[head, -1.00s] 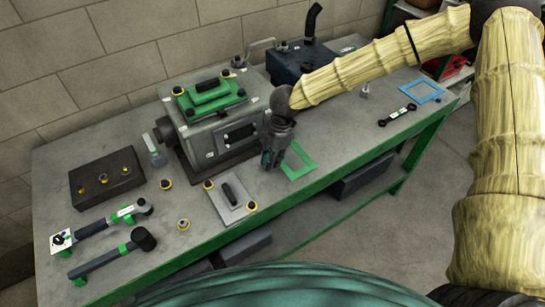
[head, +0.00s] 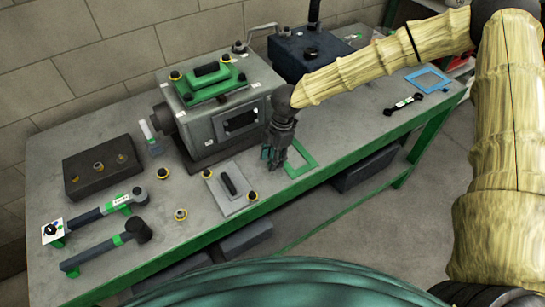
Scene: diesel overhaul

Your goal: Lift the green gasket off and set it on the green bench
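The green gasket (head: 309,165) is a thin rectangular frame. It appears to lie flat on the grey top of the green-framed bench (head: 335,122), near its front edge and right of the grey engine block. My gripper (head: 272,163) points down at the gasket's left side and hides part of it. Whether the fingers touch the gasket is not clear, and their opening is too small and dark to judge.
The engine block (head: 218,128) carries a green cover (head: 212,80). A grey plate with a black handle (head: 230,188) lies left of my gripper. A blue gasket (head: 428,78) and a black wrench (head: 403,105) lie to the right. Hammers (head: 105,255) lie front left.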

